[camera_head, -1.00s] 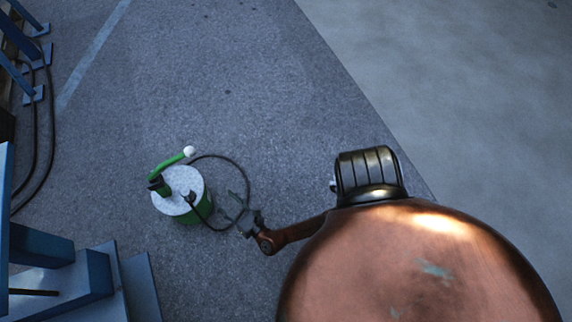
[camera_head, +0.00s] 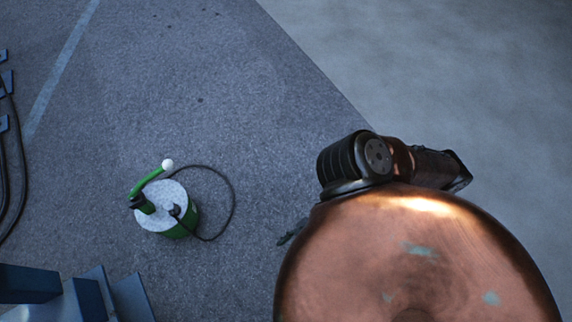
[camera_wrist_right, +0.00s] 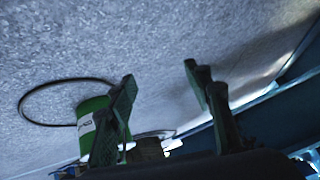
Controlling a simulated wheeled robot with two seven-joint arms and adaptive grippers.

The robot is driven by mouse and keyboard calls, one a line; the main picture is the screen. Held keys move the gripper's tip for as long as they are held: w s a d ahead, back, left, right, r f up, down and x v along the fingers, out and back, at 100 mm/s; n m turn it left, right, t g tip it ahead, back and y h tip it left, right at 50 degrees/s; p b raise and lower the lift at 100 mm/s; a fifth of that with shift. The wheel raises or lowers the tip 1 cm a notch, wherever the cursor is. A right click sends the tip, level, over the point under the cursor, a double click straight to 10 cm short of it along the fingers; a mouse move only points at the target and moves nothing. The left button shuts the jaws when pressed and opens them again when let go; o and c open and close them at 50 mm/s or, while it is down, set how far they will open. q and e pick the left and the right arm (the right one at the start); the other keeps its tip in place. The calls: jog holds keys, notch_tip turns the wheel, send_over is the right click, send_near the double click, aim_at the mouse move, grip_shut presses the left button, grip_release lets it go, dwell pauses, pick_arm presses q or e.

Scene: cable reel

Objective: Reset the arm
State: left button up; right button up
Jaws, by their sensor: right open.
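My right arm (camera_head: 400,250) fills the lower right of the head view. The tip of my right gripper (camera_head: 291,233) just shows past the arm's left side, over the floor. In the right wrist view its two dark fingers (camera_wrist_right: 160,95) stand wide apart with nothing between them. A green cable reel (camera_head: 162,208) with a pale top, a green handle and a dark looped cable stands on the floor to the left of the gripper, apart from it. The reel (camera_wrist_right: 92,112) shows partly behind the left finger in the wrist view. My left gripper is not in view.
Blue metal frame parts (camera_head: 75,297) stand at the lower left. Dark cables (camera_head: 14,185) lie along the left edge. The grey floor (camera_head: 220,90) around the reel is clear. A paler floor area (camera_head: 470,70) lies at the upper right.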

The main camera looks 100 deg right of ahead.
dwell(0.5)
pick_arm(q)
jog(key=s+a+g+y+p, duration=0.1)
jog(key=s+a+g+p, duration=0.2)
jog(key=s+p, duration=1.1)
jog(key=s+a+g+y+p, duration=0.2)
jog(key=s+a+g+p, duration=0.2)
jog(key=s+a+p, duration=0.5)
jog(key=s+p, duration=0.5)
jog(key=p, duration=0.6)
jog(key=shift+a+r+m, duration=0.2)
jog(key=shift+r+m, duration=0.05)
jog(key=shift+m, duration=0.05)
pick_arm(e)
jog(key=s+d+g+h, duration=0.1)
jog(key=s+d+g, duration=0.2)
jog(key=s, duration=1.1)
jog(key=s+d+g+h, duration=0.2)
jog(key=s+d+g, duration=0.2)
jog(key=s+d, duration=0.5)
jog(key=s, duration=0.5)
jog(key=shift+d+r+n, duration=0.2)
jog(key=shift+n, duration=0.1)
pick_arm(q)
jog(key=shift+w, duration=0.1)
